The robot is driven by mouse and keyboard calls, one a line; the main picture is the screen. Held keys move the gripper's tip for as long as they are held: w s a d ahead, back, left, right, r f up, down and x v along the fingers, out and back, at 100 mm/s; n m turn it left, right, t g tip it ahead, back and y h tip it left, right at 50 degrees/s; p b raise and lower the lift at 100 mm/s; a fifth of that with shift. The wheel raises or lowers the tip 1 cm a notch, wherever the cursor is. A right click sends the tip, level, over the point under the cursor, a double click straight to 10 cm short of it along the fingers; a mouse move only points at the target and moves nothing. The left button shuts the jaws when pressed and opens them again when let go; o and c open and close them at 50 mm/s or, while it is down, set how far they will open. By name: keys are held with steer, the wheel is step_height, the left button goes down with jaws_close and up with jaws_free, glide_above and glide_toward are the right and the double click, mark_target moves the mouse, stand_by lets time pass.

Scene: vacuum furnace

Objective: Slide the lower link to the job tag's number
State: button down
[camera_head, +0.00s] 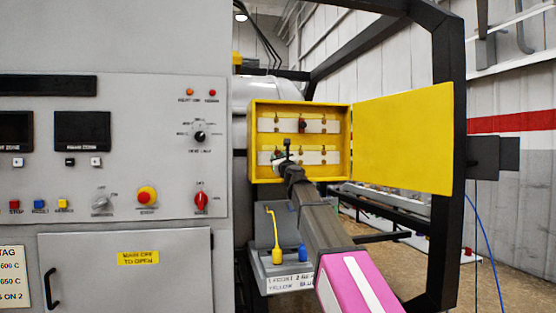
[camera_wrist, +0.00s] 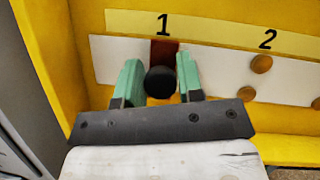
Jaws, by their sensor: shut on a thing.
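My gripper (camera_wrist: 159,76) has its two green fingers closed on either side of a round black knob (camera_wrist: 160,86). The knob belongs to the lower link (camera_wrist: 164,52), a dark red piece directly under the number 1 on the white strip. The number 2 is to its right, above bare round studs. In the head view my gripper (camera_head: 280,160) is at the left of the lower row in the open yellow box and hides most of the link. The job tag (camera_head: 12,278) is cut off at the left edge; its last line ends in "ON 2".
The box's yellow door (camera_head: 403,140) stands open to the right. The upper row holds a dark link (camera_head: 303,125) near its middle. A grey control panel (camera_head: 120,150) stands left.

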steer(key=w+d, duration=0.1)
steer(key=d, duration=0.2)
steer(key=w+d, duration=0.1)
steer(key=d, duration=0.2)
steer(key=w+d, duration=0.1)
steer(key=d, duration=0.3)
steer(key=shift+d, duration=0.1)
steer(key=c, duration=0.8)
jaws_free()
steer(key=shift+s, duration=0.1)
steer(key=v, duration=1)
steer(key=shift+s+d+f, duration=0.1)
steer(key=shift+s+d, duration=0.05)
steer(key=shift+s, duration=0.15)
